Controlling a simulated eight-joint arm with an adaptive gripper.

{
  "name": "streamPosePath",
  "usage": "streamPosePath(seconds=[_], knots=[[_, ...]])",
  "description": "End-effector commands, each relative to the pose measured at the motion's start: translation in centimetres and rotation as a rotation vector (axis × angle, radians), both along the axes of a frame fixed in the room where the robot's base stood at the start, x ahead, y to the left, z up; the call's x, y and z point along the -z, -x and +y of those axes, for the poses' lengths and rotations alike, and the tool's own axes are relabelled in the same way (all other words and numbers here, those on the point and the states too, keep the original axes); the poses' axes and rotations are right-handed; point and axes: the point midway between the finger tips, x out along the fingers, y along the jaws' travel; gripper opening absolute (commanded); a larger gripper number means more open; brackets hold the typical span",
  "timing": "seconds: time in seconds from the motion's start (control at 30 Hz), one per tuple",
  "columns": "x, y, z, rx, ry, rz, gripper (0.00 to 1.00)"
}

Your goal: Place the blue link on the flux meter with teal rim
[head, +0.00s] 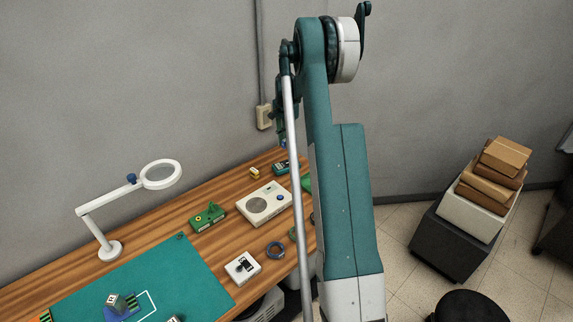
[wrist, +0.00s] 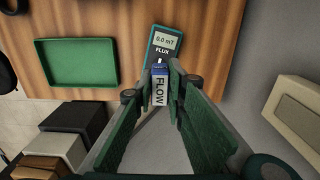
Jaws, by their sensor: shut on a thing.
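The blue link (wrist: 160,71), a small blue piece with a white side lettered FLOW, is between the two green fingers of my gripper (wrist: 160,92) in the wrist view. My gripper is shut on it. The flux meter (wrist: 164,44) with a teal rim lies on the wooden table just beyond the link; its screen reads 0.0 mT. The link overlaps the meter's near end in this view, and I cannot tell whether they touch. In the head view the meter (head: 287,167) is at the table's back right, and my arm partly hides the gripper above it.
A green tray (wrist: 75,66) lies left of the meter in the wrist view. The wall is close behind the meter.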

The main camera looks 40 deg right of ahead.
Motion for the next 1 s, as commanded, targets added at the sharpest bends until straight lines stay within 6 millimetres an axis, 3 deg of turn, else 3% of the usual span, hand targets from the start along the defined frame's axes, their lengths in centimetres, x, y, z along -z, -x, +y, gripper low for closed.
streamPosePath(seconds=[0.27, 0.7, 1.0], knots=[[0.7, 0.0, 0.0, 0.000, 0.000, 0.000, 0.02], [5.9, 0.0, 0.0, 0.001, 0.000, 0.000, 0.02], [6.3, 0.0, 0.0, 0.001, 0.000, 0.000, 0.02]])
